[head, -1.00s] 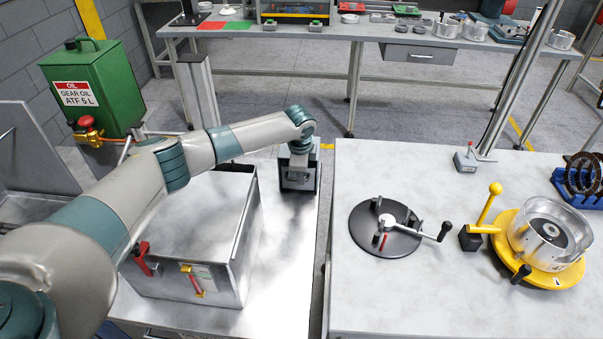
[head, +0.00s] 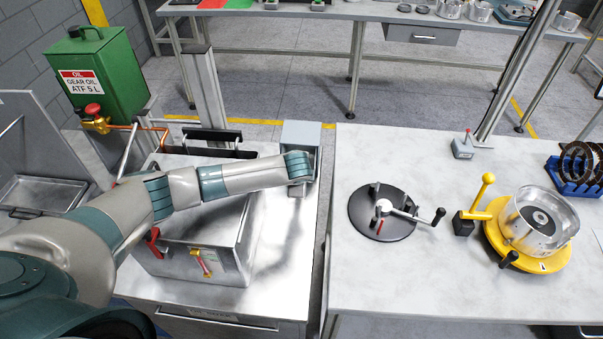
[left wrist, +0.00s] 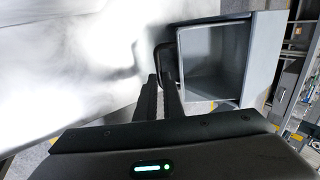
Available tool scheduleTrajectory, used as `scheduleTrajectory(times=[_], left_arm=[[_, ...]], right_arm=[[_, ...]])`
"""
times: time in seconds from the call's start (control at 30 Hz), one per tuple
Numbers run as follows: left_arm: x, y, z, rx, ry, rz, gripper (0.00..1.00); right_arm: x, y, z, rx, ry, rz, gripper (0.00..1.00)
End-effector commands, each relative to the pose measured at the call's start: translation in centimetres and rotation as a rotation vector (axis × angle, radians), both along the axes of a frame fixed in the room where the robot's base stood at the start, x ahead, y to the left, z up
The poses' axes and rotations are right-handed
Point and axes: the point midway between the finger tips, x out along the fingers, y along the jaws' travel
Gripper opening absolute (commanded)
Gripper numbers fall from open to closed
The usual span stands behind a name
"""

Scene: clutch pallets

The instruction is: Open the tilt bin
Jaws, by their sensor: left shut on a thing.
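The tilt bin (head: 301,134) is a small light grey box at the back right corner of the left metal bench. In the left wrist view the bin (left wrist: 240,55) shows its open mouth, and the inside looks empty. A dark handle (left wrist: 163,58) is at its left edge. My left gripper (left wrist: 162,88) is shut on this handle, its two dark fingers close together. In the head view my left arm reaches across the bench to the bin, and the fingertips are hidden there. My right gripper is in no view.
A metal box (head: 195,250) with red levers stands on the bench under my left arm. A green oil can (head: 98,80) stands behind at the left. The right table holds a black round fixture (head: 383,225) and a yellow turntable fixture (head: 530,250).

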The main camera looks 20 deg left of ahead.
Motion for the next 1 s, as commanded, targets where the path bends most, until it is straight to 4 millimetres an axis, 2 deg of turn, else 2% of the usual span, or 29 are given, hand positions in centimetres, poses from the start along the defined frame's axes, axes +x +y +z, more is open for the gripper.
scheduleTrajectory(times=[0.53, 0.6, 0.63, 1.0], left_arm=[[-0.41, -0.04, -0.56, 0.001, 0.005, 0.0, 0.0], [-0.41, -0.04, -0.54, 0.001, 0.004, 0.0, 0.22], [-0.39, -0.04, -0.53, 0.001, 0.004, 0.0, 0.26], [-0.34, -0.07, -0.35, 0.001, 0.002, 0.0, 0.26]], right_arm=[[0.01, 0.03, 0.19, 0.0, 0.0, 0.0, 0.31], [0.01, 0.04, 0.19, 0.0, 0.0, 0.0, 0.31], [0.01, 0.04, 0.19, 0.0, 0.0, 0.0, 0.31], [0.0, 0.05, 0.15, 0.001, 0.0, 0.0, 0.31]])
